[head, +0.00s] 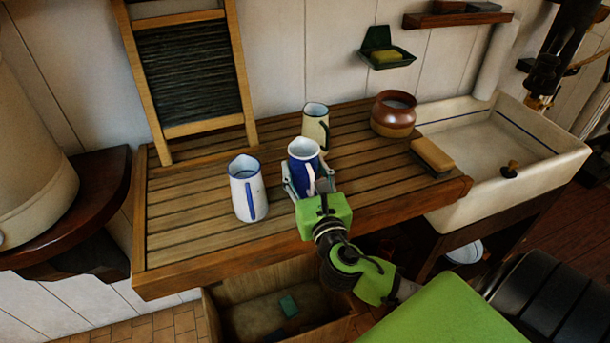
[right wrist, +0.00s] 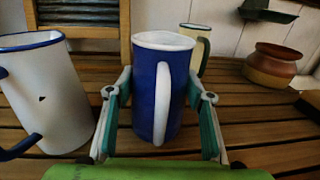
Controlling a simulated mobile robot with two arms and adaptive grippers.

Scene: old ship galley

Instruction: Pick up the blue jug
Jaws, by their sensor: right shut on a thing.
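The blue jug (head: 302,165) has a white rim and a white handle. It stands upright on the slatted wooden draining board (head: 200,244). It also shows in the middle of the right wrist view (right wrist: 147,98), handle towards the camera. My right gripper (head: 307,184) is around the jug, one finger on each side, and is shut on it. In the right wrist view the fingers (right wrist: 160,108) flank the jug's body. I cannot tell whether the jug's base is clear of the board. My left gripper is not in view.
A white jug with blue handle (head: 246,190) stands close on the left. A cream jug (head: 316,125) stands just behind. A brown pot (head: 394,114) and a brush (head: 432,156) are to the right, beside the sink (head: 500,130). A washboard (head: 190,80) leans at the back.

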